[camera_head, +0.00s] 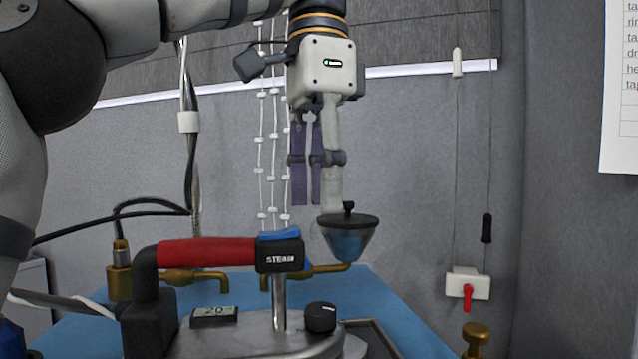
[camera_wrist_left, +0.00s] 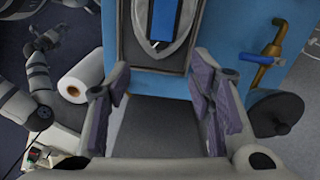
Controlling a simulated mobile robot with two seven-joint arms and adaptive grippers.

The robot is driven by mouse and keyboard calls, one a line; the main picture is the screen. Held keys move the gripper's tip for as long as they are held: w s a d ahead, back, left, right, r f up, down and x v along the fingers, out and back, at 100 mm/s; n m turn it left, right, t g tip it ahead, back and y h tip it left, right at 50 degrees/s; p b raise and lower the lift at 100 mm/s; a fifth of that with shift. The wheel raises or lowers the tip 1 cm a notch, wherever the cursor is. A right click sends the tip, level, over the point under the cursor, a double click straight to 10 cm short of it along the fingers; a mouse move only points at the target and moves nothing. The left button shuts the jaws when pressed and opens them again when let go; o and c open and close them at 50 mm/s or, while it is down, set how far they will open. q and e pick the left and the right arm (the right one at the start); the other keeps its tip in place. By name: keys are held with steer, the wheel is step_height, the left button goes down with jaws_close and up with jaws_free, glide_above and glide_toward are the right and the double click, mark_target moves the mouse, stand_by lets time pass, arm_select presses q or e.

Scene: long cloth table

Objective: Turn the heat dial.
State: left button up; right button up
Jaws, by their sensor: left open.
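The heat dial is a black round knob (camera_head: 320,317) with a light mark, on the top of a steam iron at the bottom of the head view. The iron has a red handle (camera_head: 208,252) with a black and blue front end marked STEAM. My left gripper (camera_head: 318,203) hangs downward above and beyond the dial, clear of it. In the left wrist view its purple-padded fingers (camera_wrist_left: 158,140) stand wide apart with nothing between them. The iron's pointed front (camera_wrist_left: 160,45) shows at the top there; I cannot make out the dial in that view.
A funnel-shaped vessel with a dark lid (camera_head: 348,243) stands below my left gripper. Brass pipes (camera_head: 190,278) run behind the iron. A small block marked 20 (camera_head: 214,316) sits left of the dial. A white roll (camera_wrist_left: 80,77) and a grey jointed arm show at left in the wrist view.

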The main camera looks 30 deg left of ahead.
mark_target(320, 307)
arm_select(q)
step_height(320, 307, down, 12)
steer(key=m, duration=0.3)
steer(key=shift+d+m, duration=0.1)
steer(key=shift+m, duration=0.2)
